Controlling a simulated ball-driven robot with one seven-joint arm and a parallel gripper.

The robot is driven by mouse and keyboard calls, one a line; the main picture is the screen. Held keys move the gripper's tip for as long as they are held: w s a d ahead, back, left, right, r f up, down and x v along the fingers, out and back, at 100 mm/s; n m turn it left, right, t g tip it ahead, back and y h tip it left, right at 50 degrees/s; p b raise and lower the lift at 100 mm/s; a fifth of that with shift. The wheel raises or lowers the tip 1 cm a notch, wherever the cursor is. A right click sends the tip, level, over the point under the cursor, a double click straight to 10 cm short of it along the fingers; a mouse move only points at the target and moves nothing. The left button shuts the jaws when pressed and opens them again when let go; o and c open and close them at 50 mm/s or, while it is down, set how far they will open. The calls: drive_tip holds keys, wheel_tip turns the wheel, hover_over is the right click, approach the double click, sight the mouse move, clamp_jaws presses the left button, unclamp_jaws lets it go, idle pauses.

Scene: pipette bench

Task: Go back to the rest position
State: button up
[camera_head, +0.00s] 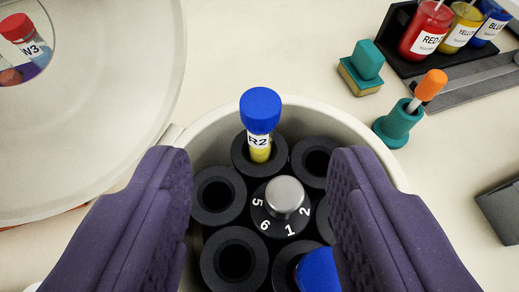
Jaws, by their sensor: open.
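My gripper (260,205) is open and empty, its two purple fingers spread on either side of the picture above a round centrifuge-like rotor. The black rotor hub (276,222) carries numbers and a grey knob (284,195). A tube labelled R2 (259,125), with a blue cap and yellow contents, stands in the slot at the back of the rotor. It lies beyond the gap between the fingertips and is not held. Another blue cap (319,270) shows in a slot at the lower edge, partly cut off. Several other slots are empty.
A large round lid (100,120) with a window showing a red-capped tube stands at left. At right are a teal block (367,60), an orange-tipped item in a teal holder (397,122), and a rack with red (425,32), yellow and blue bottles. Bare bench lies between them.

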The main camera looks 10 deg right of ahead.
drive_tip(key=w+a+r+t+h+b, duration=0.15)
drive_tip(key=w+r, duration=0.35)
drive_tip(key=r, duration=0.7)
drive_tip(key=w+a+r+h+b, duration=0.1)
drive_tip(key=w+a+r+b, duration=0.2)
drive_tip(key=r, duration=0.9)
drive_tip(key=s+a+r+y, duration=0.1)
drive_tip(key=s+a+r, duration=0.2)
drive_tip(key=r, duration=0.4)
drive_tip(key=s+a+r+n+t+y, duration=0.1)
drive_tip(key=s+a+r, duration=0.2)
drive_tip(key=a+r, duration=0.3)
drive_tip(key=s+a+r+y, duration=0.2)
drive_tip(key=s+a+r, duration=0.2)
drive_tip(key=r, duration=0.6)
drive_tip(key=shift+a+t+b, duration=0.3)
drive_tip(key=shift+a+t, duration=0.05)
drive_tip(key=shift+a, duration=0.2)
drive_tip(key=shift+c, duration=0.9)
drive_tip(key=shift+s, duration=0.1)
